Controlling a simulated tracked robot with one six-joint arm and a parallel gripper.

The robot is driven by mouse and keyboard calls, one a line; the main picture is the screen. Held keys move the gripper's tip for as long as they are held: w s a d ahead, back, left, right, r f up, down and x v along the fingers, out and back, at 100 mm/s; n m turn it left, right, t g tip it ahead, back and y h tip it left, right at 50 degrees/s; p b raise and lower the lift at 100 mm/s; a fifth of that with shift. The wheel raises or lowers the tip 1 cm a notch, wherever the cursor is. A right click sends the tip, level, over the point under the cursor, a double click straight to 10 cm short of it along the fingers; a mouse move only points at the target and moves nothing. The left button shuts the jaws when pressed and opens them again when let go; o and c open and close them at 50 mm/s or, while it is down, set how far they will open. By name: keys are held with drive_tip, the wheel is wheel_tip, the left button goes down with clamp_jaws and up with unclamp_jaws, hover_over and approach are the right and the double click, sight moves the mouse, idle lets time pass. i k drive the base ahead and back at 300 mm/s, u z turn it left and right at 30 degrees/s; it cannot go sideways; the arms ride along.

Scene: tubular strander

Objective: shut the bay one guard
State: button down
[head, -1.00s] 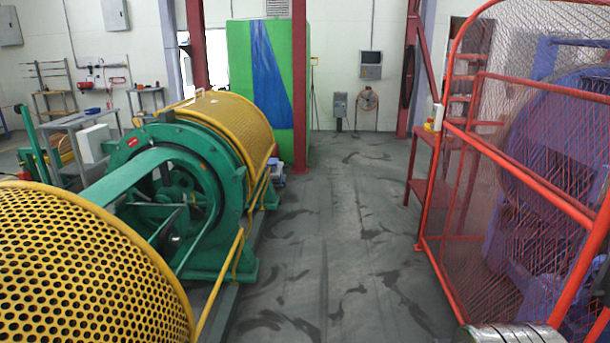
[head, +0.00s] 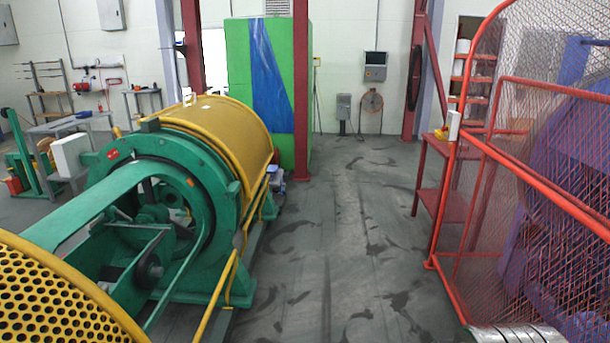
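A tubular strander runs along the left side. A yellow perforated guard (head: 60,302) fills the lower left corner, cut off by the frame edge. A second yellow guard (head: 222,128) curves over the machine farther back, beyond a green round housing (head: 190,165). Between the two guards the green frame and its inner parts lie exposed. I cannot tell which guard is bay one's, nor whether either is fully shut. My gripper is not in view.
A grey floor aisle (head: 345,235) runs clear ahead. A red mesh fence (head: 545,185) encloses purple machinery on the right, with a red table (head: 450,185) beside it. A green and blue panel (head: 268,85) and a red post (head: 301,90) stand ahead.

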sight(250, 192)
drive_tip(key=i, duration=3.85)
drive_tip(key=u, duration=1.25)
